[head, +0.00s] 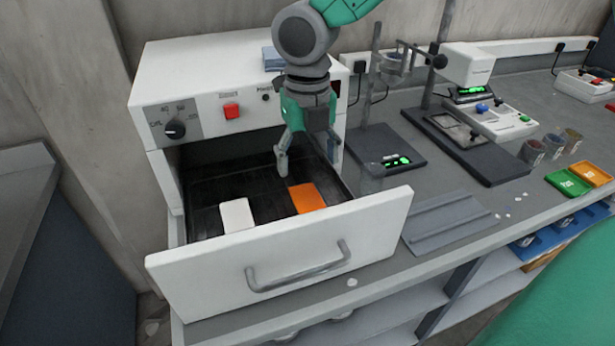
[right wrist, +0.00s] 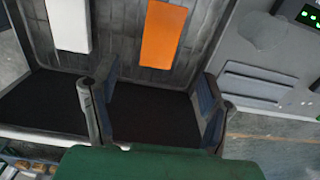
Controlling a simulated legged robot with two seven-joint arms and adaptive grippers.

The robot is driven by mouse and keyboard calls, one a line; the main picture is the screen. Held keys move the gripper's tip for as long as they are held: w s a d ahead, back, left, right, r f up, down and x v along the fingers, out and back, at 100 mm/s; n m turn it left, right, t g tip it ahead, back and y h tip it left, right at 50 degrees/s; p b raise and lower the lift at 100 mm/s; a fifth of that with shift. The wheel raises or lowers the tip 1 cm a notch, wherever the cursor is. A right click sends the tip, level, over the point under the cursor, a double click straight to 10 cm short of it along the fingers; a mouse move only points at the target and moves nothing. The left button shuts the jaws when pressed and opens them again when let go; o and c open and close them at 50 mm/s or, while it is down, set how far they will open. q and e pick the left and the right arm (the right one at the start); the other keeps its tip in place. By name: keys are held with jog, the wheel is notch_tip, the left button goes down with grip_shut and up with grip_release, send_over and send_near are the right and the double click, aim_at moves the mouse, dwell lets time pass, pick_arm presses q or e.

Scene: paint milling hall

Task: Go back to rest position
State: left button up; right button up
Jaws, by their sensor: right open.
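My right gripper (head: 308,155) hangs fingers down over the open drawer (head: 290,262) of a white oven-like unit (head: 215,75). Its two fingers are spread, with nothing between them. In the right wrist view the open gripper (right wrist: 155,100) shows over the dark drawer interior. An orange panel (head: 307,198) lies in the drawer below and in front of the gripper, apart from it. A white panel (head: 236,215) lies to its left. Both also show in the right wrist view, the orange one (right wrist: 162,35) and the white one (right wrist: 69,25). My left gripper is not in view.
The unit has a dial (head: 175,129) and a red switch (head: 232,111). Right of the drawer, a ridged grey tray (head: 450,220), scales (head: 388,162) and a stand base (head: 465,148) occupy the bench. Green (head: 567,184) and orange (head: 591,173) trays lie at the far right.

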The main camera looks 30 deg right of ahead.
jog(key=shift+r, duration=1)
